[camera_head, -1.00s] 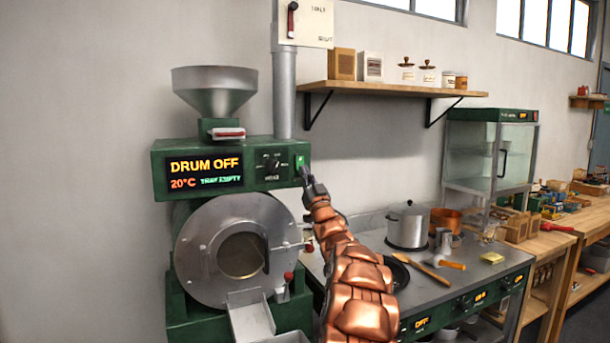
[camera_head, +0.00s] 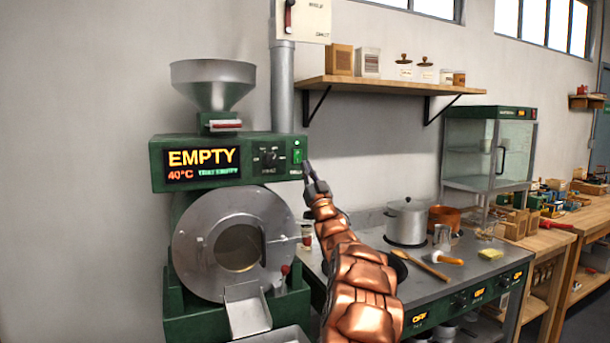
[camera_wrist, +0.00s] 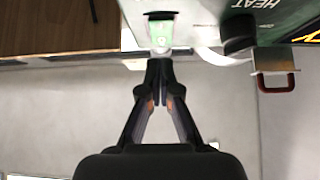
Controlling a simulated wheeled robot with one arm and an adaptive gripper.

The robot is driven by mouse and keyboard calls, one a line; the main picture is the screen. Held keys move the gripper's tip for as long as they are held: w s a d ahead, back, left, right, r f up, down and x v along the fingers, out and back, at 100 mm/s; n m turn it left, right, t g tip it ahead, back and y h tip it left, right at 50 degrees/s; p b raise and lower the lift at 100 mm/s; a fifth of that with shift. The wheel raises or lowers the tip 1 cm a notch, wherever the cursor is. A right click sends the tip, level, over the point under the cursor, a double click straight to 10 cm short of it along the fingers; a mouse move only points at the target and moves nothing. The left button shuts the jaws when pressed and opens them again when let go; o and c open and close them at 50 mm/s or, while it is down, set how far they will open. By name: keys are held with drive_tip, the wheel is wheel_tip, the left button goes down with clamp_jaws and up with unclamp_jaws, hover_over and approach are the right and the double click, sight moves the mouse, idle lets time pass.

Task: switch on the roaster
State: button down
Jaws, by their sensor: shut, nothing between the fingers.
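The green roaster (camera_head: 220,145) stands against the wall at left, with a hopper on top and a round steel drum front (camera_head: 198,275). Its display (camera_head: 203,160) reads "EMPTY" and 40°C. A green rocker switch (camera_head: 297,156) sits at the right end of the panel, beside a dark knob (camera_head: 268,158). The switch also shows in the wrist view (camera_wrist: 161,32), with the knob (camera_wrist: 238,34) to its right. My gripper (camera_head: 310,168) is just right of the switch in the head view. In the wrist view its fingertips (camera_wrist: 159,70) are together and empty, close to the switch.
A stove counter (camera_head: 460,265) with a steel pot (camera_head: 407,222) and a copper pot (camera_head: 445,217) stands to the right of the roaster. A wooden shelf (camera_head: 390,87) hangs above it. A glass cabinet (camera_head: 490,150) and workbenches are further right.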

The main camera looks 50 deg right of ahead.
drive_tip(key=w+f+b+v, duration=0.1)
drive_tip(key=b+v, duration=0.1)
drive_tip(key=v, duration=0.8)
drive_tip(key=shift+d+f, duration=0.15)
drive_tip(key=shift+f, duration=0.1)
drive_tip(key=shift+w, duration=0.2)
